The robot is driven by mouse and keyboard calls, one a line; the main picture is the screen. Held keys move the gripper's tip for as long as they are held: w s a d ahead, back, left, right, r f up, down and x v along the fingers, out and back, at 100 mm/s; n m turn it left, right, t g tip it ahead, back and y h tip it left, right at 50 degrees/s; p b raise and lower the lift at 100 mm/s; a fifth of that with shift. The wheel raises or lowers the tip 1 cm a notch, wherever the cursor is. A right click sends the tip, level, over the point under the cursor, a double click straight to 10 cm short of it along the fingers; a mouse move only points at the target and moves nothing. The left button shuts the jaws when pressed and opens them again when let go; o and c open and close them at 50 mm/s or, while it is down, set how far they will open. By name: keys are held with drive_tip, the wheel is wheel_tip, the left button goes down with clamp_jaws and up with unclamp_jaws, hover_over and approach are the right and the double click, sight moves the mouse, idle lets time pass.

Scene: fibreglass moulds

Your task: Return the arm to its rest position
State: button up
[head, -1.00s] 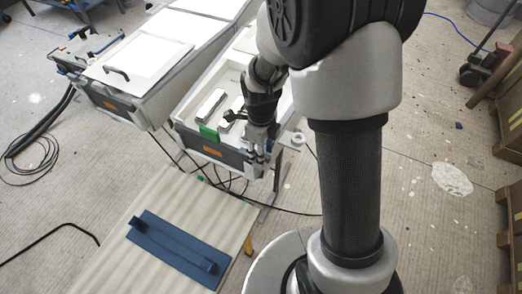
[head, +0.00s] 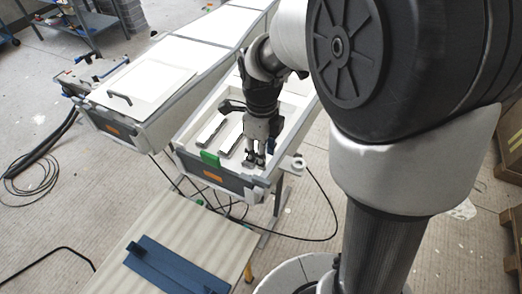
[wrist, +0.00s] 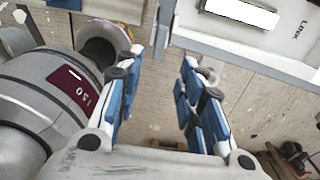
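My arm reaches out from the right in the head view. My gripper (head: 255,162) points down at the front right part of the right-hand mould (head: 277,172), near its raised edge. The wrist view shows my gripper (wrist: 160,68) with its blue-padded fingers well apart and nothing between them. Bare floor shows through the gap. A white mould edge (wrist: 240,52) with a "LINK" label lies beyond the right finger. One of my own arm links fills the left of the wrist view.
The right-hand mould holds grey bars (head: 209,131) and has a green piece (head: 210,158) on its front edge. A second mould with a white handled lid (head: 145,82) stands to the left. A blue plate (head: 172,268) lies on a pale board (head: 195,222) in front. Cables cross the floor.

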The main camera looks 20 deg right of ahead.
drive_tip(key=s+r+n+t, duration=0.2)
drive_tip(key=s+r+n, duration=0.3)
drive_tip(key=s+n, duration=0.4)
drive_tip(key=s+r+n+t, duration=0.2)
drive_tip(key=s+r+n, duration=0.4)
drive_tip(key=n, duration=1.1)
drive_tip(key=shift+s+d+r+n+t, duration=0.25)
drive_tip(key=shift+s+d+n, duration=0.2)
drive_tip(key=shift+s, duration=1)
drive_tip(key=shift+c, duration=0.2)
